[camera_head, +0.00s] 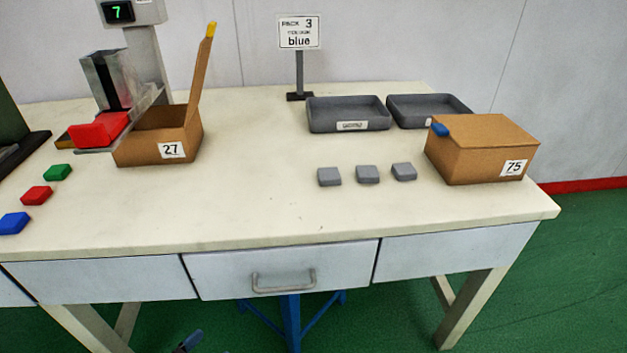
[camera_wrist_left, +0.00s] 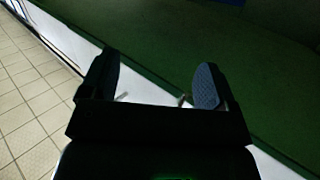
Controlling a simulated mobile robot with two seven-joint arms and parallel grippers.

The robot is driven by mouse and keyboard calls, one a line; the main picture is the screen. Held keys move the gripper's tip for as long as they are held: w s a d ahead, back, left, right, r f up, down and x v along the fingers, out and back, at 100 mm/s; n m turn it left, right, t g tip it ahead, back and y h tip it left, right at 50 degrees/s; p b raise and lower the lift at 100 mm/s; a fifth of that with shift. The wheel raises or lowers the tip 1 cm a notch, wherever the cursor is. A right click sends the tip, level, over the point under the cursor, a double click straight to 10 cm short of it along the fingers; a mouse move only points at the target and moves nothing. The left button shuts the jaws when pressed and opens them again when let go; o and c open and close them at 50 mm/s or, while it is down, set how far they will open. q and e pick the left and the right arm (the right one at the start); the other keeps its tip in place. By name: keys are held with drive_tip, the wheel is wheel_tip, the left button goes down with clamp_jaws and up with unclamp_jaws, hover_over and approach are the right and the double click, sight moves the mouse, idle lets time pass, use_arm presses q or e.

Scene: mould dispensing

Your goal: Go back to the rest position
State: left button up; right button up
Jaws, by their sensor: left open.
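My left gripper (camera_wrist_left: 160,88) shows in the left wrist view with its two fingers wide apart and nothing between them. Behind it are a green floor, a white strip and pale floor tiles. In the head view a small dark and blue piece at the bottom edge, below the table front, looks like a gripper tip of mine. It is apart from everything on the table (camera_head: 262,215). My right gripper cannot be made out in either view.
Open box 27 (camera_head: 150,148) stands by a dispenser with a red block (camera_head: 98,130). Closed box 75 (camera_head: 468,160) stands right, near two grey trays (camera_head: 348,126) (camera_head: 428,122). Several grey and coloured blocks lie on the table. A sign (camera_head: 299,33) reads "PACK 3" and "blue". The table's middle is clear.

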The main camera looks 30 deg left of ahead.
use_arm(q)
drive_tip(key=s+d+r+g+y+p, duration=0.1)
drive_tip(key=s+d+r+p, duration=0.15)
drive_tip(key=r, duration=0.35)
drive_tip(key=s+d+r+y+p, duration=0.1)
drive_tip(key=r+p, duration=0.2)
drive_tip(key=r, duration=0.2)
drive_tip(key=s+d+r+g+p, duration=0.1)
drive_tip(key=s+r+p, duration=0.15)
drive_tip(key=r, duration=0.35)
drive_tip(key=s+d+r+g+p, duration=0.3)
drive_tip(key=s+d+r+p, duration=0.3)
drive_tip(key=s+r, duration=0.2)
drive_tip(key=shift+s+g, duration=0.3)
use_arm(e)
wheel_tip(320, 180, up, 9)
drive_tip(key=s+m, duration=0.1)
drive_tip(key=shift+d+f+g+h, duration=0.15)
drive_tip(key=shift+d+g+h, duration=0.15)
